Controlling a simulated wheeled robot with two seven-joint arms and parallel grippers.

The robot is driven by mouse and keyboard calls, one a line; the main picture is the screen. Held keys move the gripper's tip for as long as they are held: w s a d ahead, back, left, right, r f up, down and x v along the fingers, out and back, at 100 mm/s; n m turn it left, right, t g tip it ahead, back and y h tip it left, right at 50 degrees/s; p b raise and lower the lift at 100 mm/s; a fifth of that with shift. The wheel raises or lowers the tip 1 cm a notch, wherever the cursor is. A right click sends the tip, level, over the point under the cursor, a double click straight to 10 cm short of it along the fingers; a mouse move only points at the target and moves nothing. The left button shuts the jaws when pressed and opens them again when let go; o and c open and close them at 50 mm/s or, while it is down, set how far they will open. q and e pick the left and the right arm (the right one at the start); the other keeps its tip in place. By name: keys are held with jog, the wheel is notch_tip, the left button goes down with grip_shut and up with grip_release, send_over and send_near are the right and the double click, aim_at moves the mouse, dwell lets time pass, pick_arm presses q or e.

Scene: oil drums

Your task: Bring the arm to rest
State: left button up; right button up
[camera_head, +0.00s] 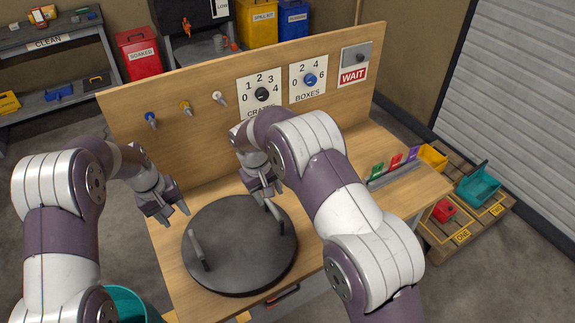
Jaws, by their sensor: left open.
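My left arm comes in from the left, and its gripper (177,216) is open and empty above the left side of the wooden workbench, beside a round dark disc. My right arm reaches across the middle of the view. Its gripper (267,196) points down over the far right edge of the round dark disc (240,262), close to one of the disc's upright grey handles (274,218). I cannot tell whether it touches that handle or how wide its jaws are. The disc's other handle (199,249) stands free on its left side.
A wooden back panel (180,90) carries pegs, two dials and a WAIT sign (352,76). Coloured cards (395,161) stand in a rack at the bench's right. A crate with a teal bin (478,188) stands right of the bench. A teal container (128,303) is at lower left.

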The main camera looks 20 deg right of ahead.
pick_arm(q)
jog(key=s+a+r+m, duration=0.1)
jog(key=s+a+r, duration=0.1)
jog(key=s, duration=0.6)
jog(key=s+a+r+m+y, duration=0.1)
jog(key=s+a+r, duration=0.2)
jog(key=s, duration=0.5)
jog(key=s+a+r+t+y, duration=0.1)
jog(key=s+a+r, duration=0.1)
jog(key=s, duration=0.7)
jog(key=shift+a+r+m, duration=0.2)
jog(key=shift+r+m, duration=0.15)
jog(key=shift+m, duration=0.05)
pick_arm(e)
jog(key=s+d+r, duration=0.1)
jog(key=s+r, duration=0.1)
jog(key=s, duration=0.6)
jog(key=s+d+r+m+y, duration=0.1)
jog(key=s+d+r, duration=0.1)
jog(key=s, duration=0.6)
jog(key=s+d+r+m+t+y, duration=0.1)
jog(key=s+r, duration=0.2)
jog(key=s, duration=0.6)
jog(key=shift+d+r, duration=0.3)
jog(key=shift+d, duration=0.05)
pick_arm(q)
jog(key=shift+w, duration=0.1)
pick_arm(e)
jog(key=shift+w, duration=0.15)
